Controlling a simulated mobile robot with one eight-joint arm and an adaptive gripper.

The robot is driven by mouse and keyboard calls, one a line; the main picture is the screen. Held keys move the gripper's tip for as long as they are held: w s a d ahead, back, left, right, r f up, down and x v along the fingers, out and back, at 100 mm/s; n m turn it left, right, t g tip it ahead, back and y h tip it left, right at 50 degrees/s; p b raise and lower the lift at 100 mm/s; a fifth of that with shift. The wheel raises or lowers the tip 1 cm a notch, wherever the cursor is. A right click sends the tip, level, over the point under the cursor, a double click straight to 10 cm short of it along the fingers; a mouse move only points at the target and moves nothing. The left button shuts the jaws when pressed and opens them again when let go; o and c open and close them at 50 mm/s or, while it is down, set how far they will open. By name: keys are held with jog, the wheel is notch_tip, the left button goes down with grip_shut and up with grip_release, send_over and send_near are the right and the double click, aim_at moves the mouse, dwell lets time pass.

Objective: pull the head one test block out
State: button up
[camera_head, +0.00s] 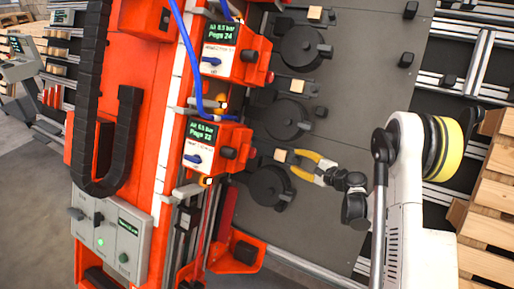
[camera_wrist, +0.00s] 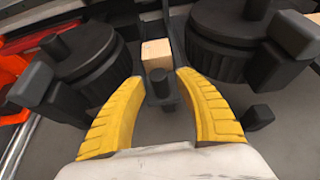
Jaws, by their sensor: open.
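A small pale wooden test block (camera_head: 280,155) sits beside the lowest round black head (camera_head: 268,187) on the grey panel. My gripper (camera_head: 292,162) has yellow fingers, open and empty, with the tips just right of this block. In the wrist view the block (camera_wrist: 156,54) stands just beyond and between the fingertips (camera_wrist: 159,76), apart from both. A short black post (camera_wrist: 160,88) is between the fingers, in front of the block. Two similar blocks (camera_head: 298,86) (camera_head: 314,13) sit by the upper heads. I cannot read which head is numbered one.
Black round heads (camera_wrist: 232,40) flank the block closely, with dark brackets (camera_wrist: 290,38) near the right finger. An orange machine frame with displays (camera_head: 203,132) and blue hoses stands at left. Wooden pallets (camera_head: 490,190) are stacked at right. The grey panel's lower part (camera_head: 310,235) is clear.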

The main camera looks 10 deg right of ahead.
jog(key=v, duration=0.9)
dwell(0.3)
jog(key=shift+r, duration=0.1)
